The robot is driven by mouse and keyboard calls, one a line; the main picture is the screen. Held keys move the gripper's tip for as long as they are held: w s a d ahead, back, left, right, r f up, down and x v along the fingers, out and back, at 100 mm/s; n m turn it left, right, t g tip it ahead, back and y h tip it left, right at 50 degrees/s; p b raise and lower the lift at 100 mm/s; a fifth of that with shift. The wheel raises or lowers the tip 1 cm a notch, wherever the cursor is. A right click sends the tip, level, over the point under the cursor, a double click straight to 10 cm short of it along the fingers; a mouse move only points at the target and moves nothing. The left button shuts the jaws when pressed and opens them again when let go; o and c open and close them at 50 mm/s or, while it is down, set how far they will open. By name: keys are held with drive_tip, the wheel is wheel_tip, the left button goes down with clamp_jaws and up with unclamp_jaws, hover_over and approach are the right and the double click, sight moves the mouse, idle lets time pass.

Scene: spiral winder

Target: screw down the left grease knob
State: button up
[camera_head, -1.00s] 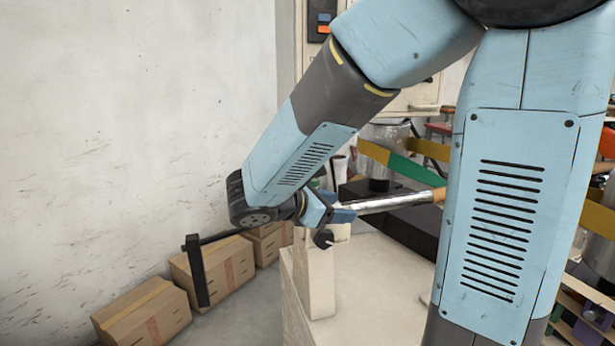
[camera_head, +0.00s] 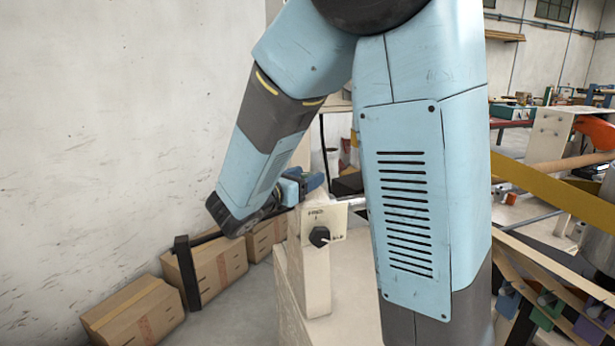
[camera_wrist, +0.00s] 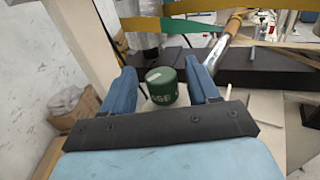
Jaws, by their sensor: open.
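The grease knob (camera_wrist: 161,88) is a short dark green cylinder with a pale mark on its top and partly hidden white lettering ending in "ASE" on its side. In the wrist view it stands upright between the fingers of my gripper (camera_wrist: 162,72). The fingers are blue and spread apart, one on each side, with gaps visible, so they do not look closed on it. In the head view my gripper (camera_head: 312,183) is at the top of a cream housing, and the knob cannot be made out there.
The cream housing (camera_head: 316,278) carries a black rotary knob (camera_head: 320,236) just below my gripper. Cardboard boxes (camera_head: 207,270) lie along the left wall. In the wrist view a metal rod (camera_wrist: 229,40), dark blocks (camera_wrist: 255,70) and a green and yellow band (camera_wrist: 200,27) are behind the knob.

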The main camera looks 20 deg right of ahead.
drive_tip(key=shift+w+d, duration=0.3)
drive_tip(key=shift+d, duration=0.2)
drive_tip(key=c, duration=1)
drive_tip(key=shift+o, duration=0.2)
drive_tip(key=shift+m+g+h, duration=0.3)
drive_tip(key=shift+g, duration=0.1)
drive_tip(key=m+g+h, duration=0.1)
drive_tip(key=m+g, duration=0.1)
drive_tip(key=g, duration=0.2)
drive_tip(key=m+g+h, duration=0.1)
drive_tip(key=m+g, duration=0.2)
drive_tip(key=g, duration=0.1)
drive_tip(key=shift+m, duration=0.3)
drive_tip(key=m+g, duration=0.2)
drive_tip(key=g, duration=0.1)
drive_tip(key=m+g, duration=0.2)
drive_tip(key=g, duration=0.2)
drive_tip(key=shift+m+y, duration=0.4)
drive_tip(key=shift+g, duration=0.5)
drive_tip(key=shift+r, duration=0.1)
